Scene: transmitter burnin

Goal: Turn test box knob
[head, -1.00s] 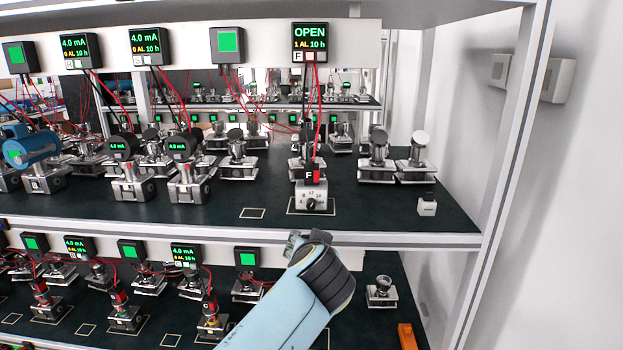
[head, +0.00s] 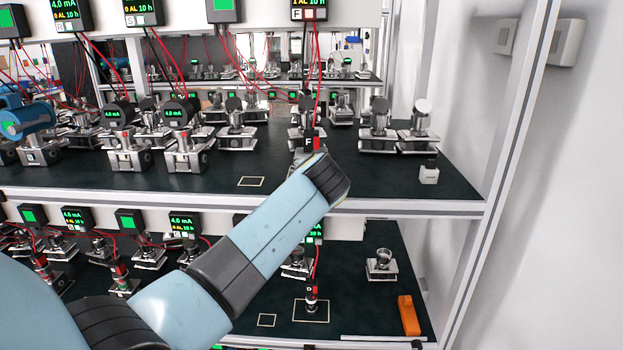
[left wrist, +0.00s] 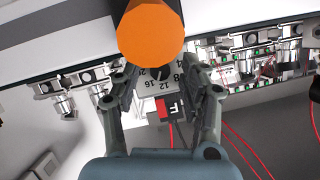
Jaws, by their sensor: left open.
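The white test box (left wrist: 170,87) shows upside down in the left wrist view, with printed numbers and a dark knob (left wrist: 157,77) partly hidden by an orange round-ended part. A black and red plug marked F (left wrist: 170,108) is on the box. My left gripper (left wrist: 160,72) is open, its two fingers on either side of the box face; whether they touch the knob I cannot tell. My right gripper is not in view.
The upper shelf (head: 400,185) carries several transmitters to the left and two metal units (head: 418,118) to the right. A small white block (head: 429,173) sits near its right end. An orange tool (head: 409,316) lies on the lower shelf. Red wires hang behind the box.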

